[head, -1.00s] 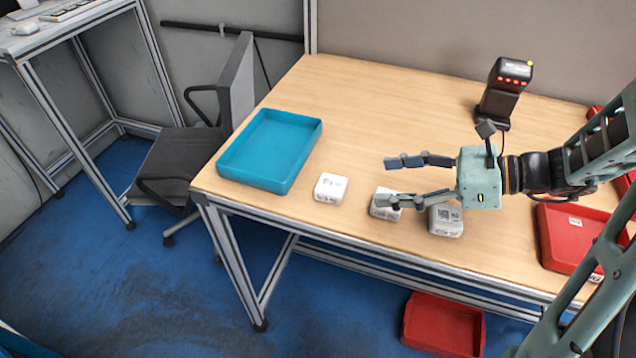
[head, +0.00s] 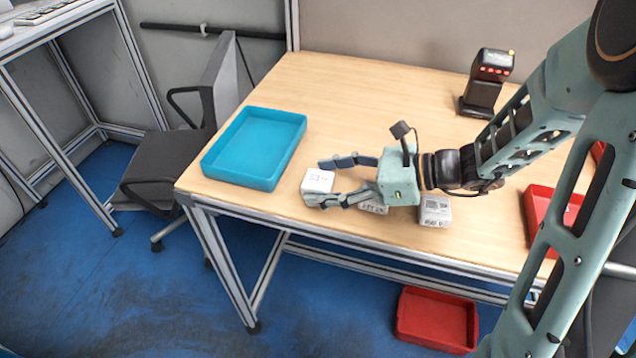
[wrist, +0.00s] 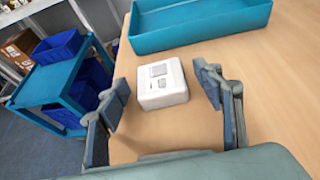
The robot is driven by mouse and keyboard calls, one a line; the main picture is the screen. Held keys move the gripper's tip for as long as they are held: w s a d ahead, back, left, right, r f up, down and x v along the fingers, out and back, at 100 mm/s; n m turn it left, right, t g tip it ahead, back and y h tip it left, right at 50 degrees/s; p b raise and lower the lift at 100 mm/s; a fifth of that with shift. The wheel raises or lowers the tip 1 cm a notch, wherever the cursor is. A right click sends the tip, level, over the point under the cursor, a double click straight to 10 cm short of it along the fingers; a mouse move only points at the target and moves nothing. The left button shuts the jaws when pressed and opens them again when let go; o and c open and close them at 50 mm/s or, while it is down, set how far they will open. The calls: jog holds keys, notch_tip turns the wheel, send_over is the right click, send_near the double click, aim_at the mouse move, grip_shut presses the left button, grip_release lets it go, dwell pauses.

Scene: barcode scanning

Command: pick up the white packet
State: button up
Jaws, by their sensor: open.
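Three white packets are on the table near its front edge. The leftmost white packet (head: 317,181) lies by my gripper's fingertips in the head view. In the wrist view this white packet (wrist: 161,83), with a printed label on top, sits between the two open fingers, with space on both sides. My gripper (head: 320,181) is open and empty; it also shows in the wrist view (wrist: 160,90). A second white packet (head: 374,208) is partly hidden under my gripper. A third white packet (head: 435,211) stands to its right.
A blue tray (head: 256,148) lies left of the packets, beyond them in the wrist view (wrist: 200,40). A black scanner (head: 487,82) stands at the back right. A red tray (head: 537,215) is at the right, partly behind my arm. The table middle (head: 370,110) is clear.

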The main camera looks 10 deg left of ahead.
jog(key=c, duration=1.4)
jog(key=shift+r, duration=0.1)
